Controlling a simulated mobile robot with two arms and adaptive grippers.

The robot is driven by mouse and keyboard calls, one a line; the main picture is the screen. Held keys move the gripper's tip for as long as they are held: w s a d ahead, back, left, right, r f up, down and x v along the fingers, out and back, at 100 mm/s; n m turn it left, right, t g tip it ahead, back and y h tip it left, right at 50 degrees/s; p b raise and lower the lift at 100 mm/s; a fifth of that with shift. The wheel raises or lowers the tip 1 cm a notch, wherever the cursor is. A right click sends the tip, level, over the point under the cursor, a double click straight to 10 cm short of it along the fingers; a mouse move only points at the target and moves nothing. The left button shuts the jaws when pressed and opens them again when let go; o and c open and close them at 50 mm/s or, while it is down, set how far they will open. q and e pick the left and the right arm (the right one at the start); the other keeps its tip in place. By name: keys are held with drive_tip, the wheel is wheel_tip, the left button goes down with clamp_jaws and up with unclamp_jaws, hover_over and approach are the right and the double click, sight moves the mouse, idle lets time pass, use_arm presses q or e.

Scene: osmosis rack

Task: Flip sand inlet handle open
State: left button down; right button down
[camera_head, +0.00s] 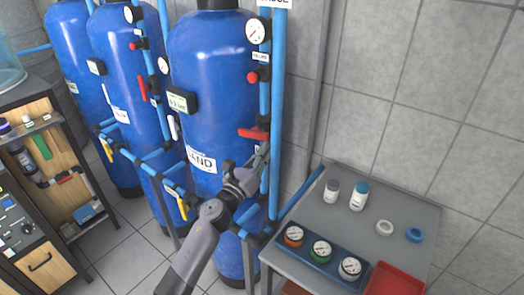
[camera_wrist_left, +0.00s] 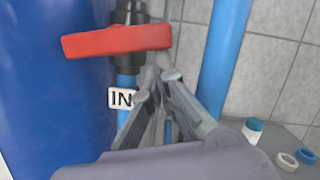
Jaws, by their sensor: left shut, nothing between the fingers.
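The red sand inlet handle (camera_head: 253,134) lies crosswise on a blue vertical pipe in front of the right-hand blue tank, whose label partly reads "AND". In the left wrist view the handle (camera_wrist_left: 117,41) is a long red bar, close in front of a dark valve body. A white label reading "IN" (camera_wrist_left: 121,98) sits below it. My left gripper (camera_head: 262,153) is shut and empty, just below the handle's right part. In the wrist view its fingertips (camera_wrist_left: 160,74) come together below the bar's right end; I cannot tell if they touch it. My right gripper is not in view.
A grey table (camera_head: 398,212) at the right holds bottles, rings, a blue gauge tray (camera_head: 318,268) and a red tray (camera_head: 394,281). Blue pipes run closely beside the gripper. More blue tanks (camera_head: 130,70) and a wooden cabinet (camera_head: 58,185) stand left.

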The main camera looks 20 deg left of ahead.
use_arm(q)
drive_tip(key=shift+s+d+r+n+y+p, duration=0.1)
drive_tip(key=shift+d+r+n+y+p, duration=0.2)
drive_tip(key=shift+n, duration=0.35)
drive_tip(key=shift+a+r+n+y+p, duration=0.1)
drive_tip(key=shift+r+n+p, duration=0.2)
drive_tip(key=shift+n+p, duration=0.3)
drive_tip(key=v, duration=1.2)
drive_tip(key=shift+d+f, duration=0.1)
